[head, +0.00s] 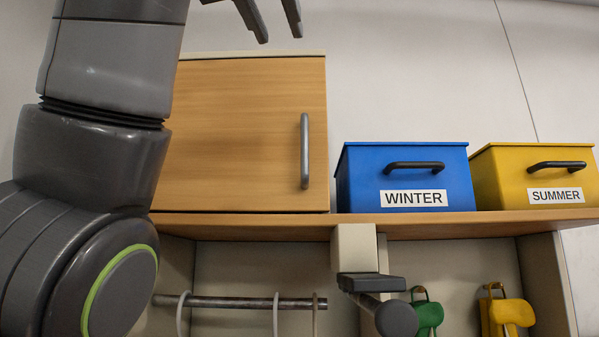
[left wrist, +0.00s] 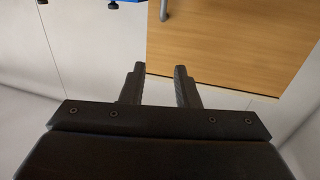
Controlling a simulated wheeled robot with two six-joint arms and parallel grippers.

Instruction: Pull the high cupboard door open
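The high cupboard door (head: 240,135) is a wooden panel, flush and closed, at the upper middle left of the head view. Its grey vertical bar handle (head: 304,150) is near the door's right edge. My left gripper (head: 270,22) is at the top of the head view, above the handle and apart from it, with its fingers spread and nothing between them. In the left wrist view the gripper (left wrist: 158,88) is also open and empty; the door (left wrist: 230,40) and the end of the handle (left wrist: 164,9) show beyond it. I do not see my right gripper.
A blue WINTER box (head: 405,178) and a yellow SUMMER box (head: 533,176) stand on the shelf (head: 450,225) right of the door. Below are a rail (head: 245,302) with hangers, a pale block (head: 355,248) with dark parts under it, and green (head: 428,315) and yellow (head: 510,312) hanging items.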

